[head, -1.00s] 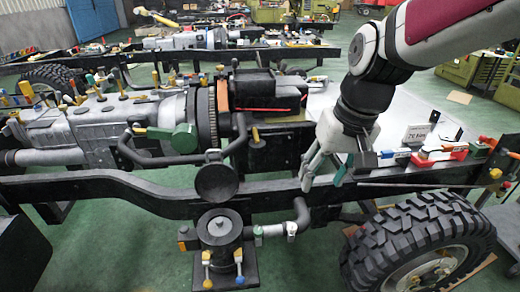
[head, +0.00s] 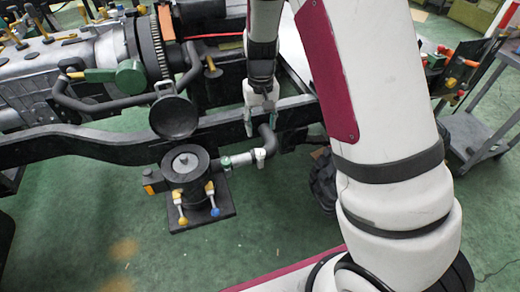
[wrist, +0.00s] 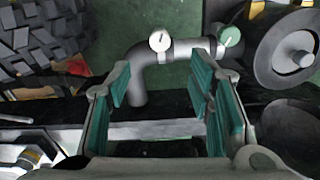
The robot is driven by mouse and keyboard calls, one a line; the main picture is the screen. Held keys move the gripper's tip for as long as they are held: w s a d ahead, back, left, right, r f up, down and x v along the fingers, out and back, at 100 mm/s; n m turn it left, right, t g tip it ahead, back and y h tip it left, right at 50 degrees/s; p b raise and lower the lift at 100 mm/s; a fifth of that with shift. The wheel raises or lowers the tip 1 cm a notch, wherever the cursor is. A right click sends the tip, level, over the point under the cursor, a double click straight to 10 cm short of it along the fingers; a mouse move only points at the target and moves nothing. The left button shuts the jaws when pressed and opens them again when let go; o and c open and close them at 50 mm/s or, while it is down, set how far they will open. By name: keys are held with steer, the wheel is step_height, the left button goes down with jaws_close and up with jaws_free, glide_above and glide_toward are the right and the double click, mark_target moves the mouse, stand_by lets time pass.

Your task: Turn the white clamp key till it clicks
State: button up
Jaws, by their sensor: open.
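The white clamp key (wrist: 159,41) is a small round white disc on a clamp around the grey bent pipe (wrist: 138,88). In the head view the white clamp key (head: 260,154) sits on the pipe beneath the dark frame rail. A second clamp key, green (wrist: 230,36), sits to its right in the wrist view, near the pipe's far end. My gripper (wrist: 162,82) is open and empty, with teal pads either side of the pipe bend in the picture. The white key shows beyond the fingertips, untouched. In the head view my gripper (head: 262,120) is at the rail, above the key.
The dark frame rail (head: 100,143) crosses below my fingers in the wrist view. A round canister (head: 185,165) with yellow, white and blue levers stands left of the pipe. A knobbly tyre (wrist: 40,40) is at upper left in the wrist view. Green floor lies below the pipe.

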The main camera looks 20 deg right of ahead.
mark_target(261, 153)
step_height(261, 153, down, 12)
steer(key=shift+b, duration=0.75)
steer(key=shift+c, duration=0.4)
jaws_close()
